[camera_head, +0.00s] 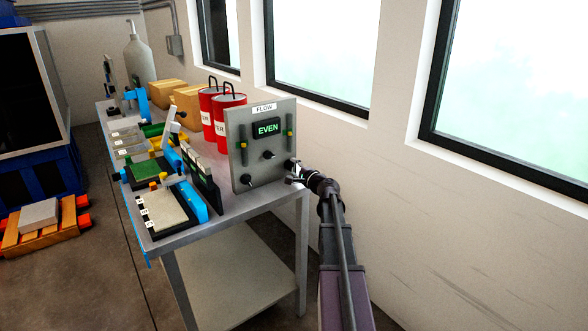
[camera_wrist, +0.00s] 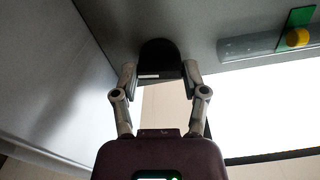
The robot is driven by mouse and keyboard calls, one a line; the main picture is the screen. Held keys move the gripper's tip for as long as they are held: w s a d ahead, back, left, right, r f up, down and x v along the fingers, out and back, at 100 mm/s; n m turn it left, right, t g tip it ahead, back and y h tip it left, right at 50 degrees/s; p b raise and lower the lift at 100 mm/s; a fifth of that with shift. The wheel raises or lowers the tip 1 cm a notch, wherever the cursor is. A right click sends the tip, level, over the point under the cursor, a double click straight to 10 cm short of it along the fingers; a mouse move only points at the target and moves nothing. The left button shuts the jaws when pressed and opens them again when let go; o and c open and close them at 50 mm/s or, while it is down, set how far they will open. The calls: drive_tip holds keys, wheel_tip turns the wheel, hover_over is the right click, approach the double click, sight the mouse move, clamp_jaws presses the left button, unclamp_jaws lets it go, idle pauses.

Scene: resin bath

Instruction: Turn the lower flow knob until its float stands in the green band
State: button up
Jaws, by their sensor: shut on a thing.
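The grey flow panel (camera_head: 262,122) stands upright at the near end of the bench, with a display reading EVEN. My gripper (camera_head: 293,172) is at the panel's lower right. In the wrist view my gripper (camera_wrist: 160,76) is shut on a black knob (camera_wrist: 160,52), a finger on each side; the knob's face bears a white mark. The right tube's yellow float (camera_head: 290,133) also shows in the wrist view (camera_wrist: 298,37), where it overlaps the green band (camera_wrist: 297,15). Other black knobs are at the lower left (camera_head: 248,180) and middle (camera_head: 268,154) of the panel. My gripper mostly hides the held knob in the head view.
Red canisters (camera_head: 228,120) and cardboard boxes (camera_head: 187,100) stand behind the panel. Black trays with a pale plate (camera_head: 166,212) lie to its left on the bench. The wall with windows is on the right; floor is open at front left.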

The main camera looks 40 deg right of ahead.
drive_tip(key=o, duration=1.2)
drive_tip(key=shift+w, duration=0.15)
drive_tip(key=shift+c, duration=0.2)
drive_tip(key=shift+s, duration=0.25)
drive_tip(key=s, duration=1.1)
drive_tip(key=shift+s+d, duration=0.15)
drive_tip(key=shift+s, duration=0.2)
drive_tip(key=shift+s, duration=0.1)
